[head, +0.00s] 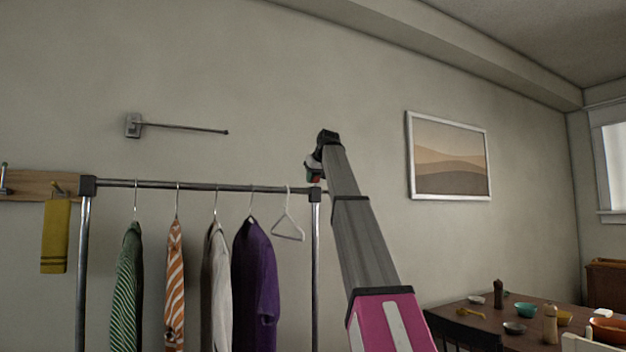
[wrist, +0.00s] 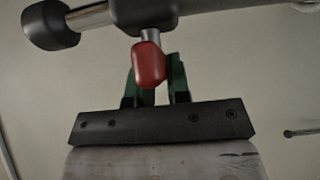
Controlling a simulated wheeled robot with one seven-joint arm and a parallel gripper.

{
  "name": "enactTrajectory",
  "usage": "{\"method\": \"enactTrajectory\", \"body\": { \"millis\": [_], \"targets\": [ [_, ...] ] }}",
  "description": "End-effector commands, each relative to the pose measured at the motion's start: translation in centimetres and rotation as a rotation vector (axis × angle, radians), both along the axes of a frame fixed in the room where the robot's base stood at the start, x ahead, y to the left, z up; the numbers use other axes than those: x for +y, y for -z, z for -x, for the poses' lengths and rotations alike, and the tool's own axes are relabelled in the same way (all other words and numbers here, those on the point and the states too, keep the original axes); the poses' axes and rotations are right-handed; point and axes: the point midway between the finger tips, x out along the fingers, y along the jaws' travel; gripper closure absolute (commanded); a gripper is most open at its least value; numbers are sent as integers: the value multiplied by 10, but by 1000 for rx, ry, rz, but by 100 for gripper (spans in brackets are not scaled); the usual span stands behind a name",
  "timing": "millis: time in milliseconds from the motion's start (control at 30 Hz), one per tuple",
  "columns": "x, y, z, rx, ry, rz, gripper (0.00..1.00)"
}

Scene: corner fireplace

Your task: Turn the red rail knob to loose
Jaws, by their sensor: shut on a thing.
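The red rail knob (wrist: 149,64) hangs on a short metal stem below the dark joint of the clothes rail in the wrist view. My gripper (wrist: 156,72) has its two green fingers on either side of the knob and is shut on it. In the head view my gripper (head: 314,168) is at the right end of the clothes rail (head: 235,187), by the corner above the right post. A small bit of red shows there, and my wrist hides most of the knob.
Several garments, including a purple shirt (head: 255,270), and an empty hanger (head: 288,228) hang from the rail. A wall-mounted rod (head: 185,128) sticks out above it. A framed picture (head: 449,156) and a table with dishes (head: 490,318) are to the right. The wall between rail and picture is bare.

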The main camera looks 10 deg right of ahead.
Motion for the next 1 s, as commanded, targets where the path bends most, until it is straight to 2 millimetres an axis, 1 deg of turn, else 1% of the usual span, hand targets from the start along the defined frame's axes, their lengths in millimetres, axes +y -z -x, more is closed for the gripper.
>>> {"method": "enactTrajectory", "body": {
  "millis": [333, 367, 400, 433, 767, 867, 1000],
  "targets": [
    [0, 0, 0, 1, -4, 0, 100],
    [0, 0, 0, 1, -4, 0, 76],
    [0, 0, 0, 1, -4, 0, 63],
    [0, 0, 0, 1, -4, 0, 57],
    [0, -2, 2, 0, -2, 1, 57],
    [-2, -8, 7, -1, -2, 0, 57],
    [-7, -25, 23, -1, -2, 0, 57]
  ]
}}
